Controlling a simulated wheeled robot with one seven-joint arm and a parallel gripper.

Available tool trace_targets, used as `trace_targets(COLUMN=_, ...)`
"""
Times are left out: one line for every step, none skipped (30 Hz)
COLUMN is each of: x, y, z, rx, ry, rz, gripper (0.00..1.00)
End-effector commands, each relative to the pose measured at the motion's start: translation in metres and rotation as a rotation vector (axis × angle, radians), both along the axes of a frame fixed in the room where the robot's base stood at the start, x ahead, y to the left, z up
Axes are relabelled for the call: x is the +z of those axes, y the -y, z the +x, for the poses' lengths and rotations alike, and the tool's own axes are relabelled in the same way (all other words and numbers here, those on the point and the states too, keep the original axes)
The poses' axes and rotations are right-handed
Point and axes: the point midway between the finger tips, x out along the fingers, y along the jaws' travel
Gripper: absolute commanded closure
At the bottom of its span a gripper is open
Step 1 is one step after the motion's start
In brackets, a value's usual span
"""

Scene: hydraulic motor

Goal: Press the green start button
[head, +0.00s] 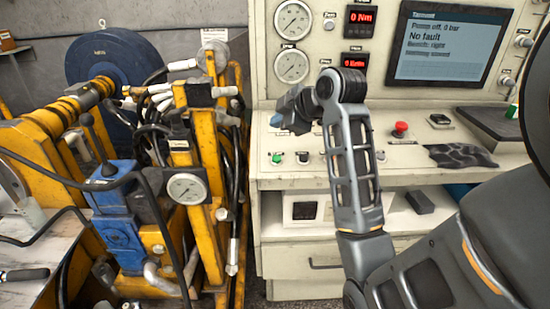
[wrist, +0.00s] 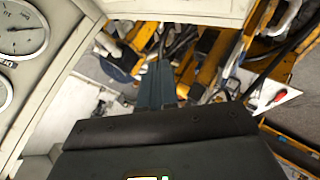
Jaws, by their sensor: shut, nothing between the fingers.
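The green button (head: 277,158) sits on the sloped front panel of the beige console (head: 330,172), near its left end. My gripper (head: 280,121) is up and left of centre in the head view, above the panel and above the green button in the picture, apart from it. Its blue-grey fingers are shut and empty. In the wrist view the fingers (wrist: 157,78) point toward the yellow machinery, and I cannot see the green button there.
A red mushroom button (head: 400,129) and a dark cloth (head: 461,156) lie further right on the console. The screen (head: 448,45) reads "No fault". Gauges (head: 293,20) are on the upright panel. Yellow hydraulic machinery (head: 195,130) with hoses stands close on the left.

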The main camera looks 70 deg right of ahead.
Motion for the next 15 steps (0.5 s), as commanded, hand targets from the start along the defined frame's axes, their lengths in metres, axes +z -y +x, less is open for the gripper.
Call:
trace_targets(x=-0.001, y=0.0, z=0.0, rx=0.0, ry=0.0, rz=0.0, gripper=1.0)
trace_targets(x=-0.002, y=0.0, z=0.0, rx=0.0, ry=0.0, rz=0.0, gripper=1.0)
trace_targets(x=-0.004, y=0.0, z=0.0, rx=0.0, ry=0.0, rz=0.0, gripper=1.0)
trace_targets(x=-0.005, y=0.0, z=0.0, rx=-0.001, ry=0.0, rz=0.001, gripper=1.0)
trace_targets(x=-0.007, y=0.001, z=0.0, rx=-0.001, ry=0.0, rz=0.001, gripper=1.0)
trace_targets(x=-0.01, y=0.001, z=0.0, rx=-0.001, ry=0.0, rz=0.001, gripper=1.0)
trace_targets(x=-0.012, y=0.001, z=0.0, rx=-0.001, ry=0.0, rz=0.001, gripper=1.0)
trace_targets(x=-0.015, y=0.002, z=0.0, rx=-0.001, ry=0.0, rz=0.001, gripper=1.0)
trace_targets(x=-0.019, y=0.002, z=0.001, rx=-0.001, ry=0.0, rz=0.001, gripper=1.0)
trace_targets(x=-0.022, y=0.002, z=0.001, rx=-0.001, ry=0.0, rz=0.001, gripper=1.0)
trace_targets(x=-0.026, y=0.003, z=0.001, rx=0.0, ry=0.0, rz=0.001, gripper=1.0)
trace_targets(x=-0.031, y=0.003, z=0.001, rx=0.0, ry=0.0, rz=0.0, gripper=1.0)
trace_targets(x=-0.036, y=0.004, z=0.002, rx=0.0, ry=0.0, rz=0.0, gripper=1.0)
trace_targets(x=-0.04, y=0.004, z=0.002, rx=0.0, ry=0.0, rz=0.0, gripper=1.0)
trace_targets(x=-0.045, y=0.005, z=0.002, rx=0.0, ry=0.0, rz=0.0, gripper=1.0)
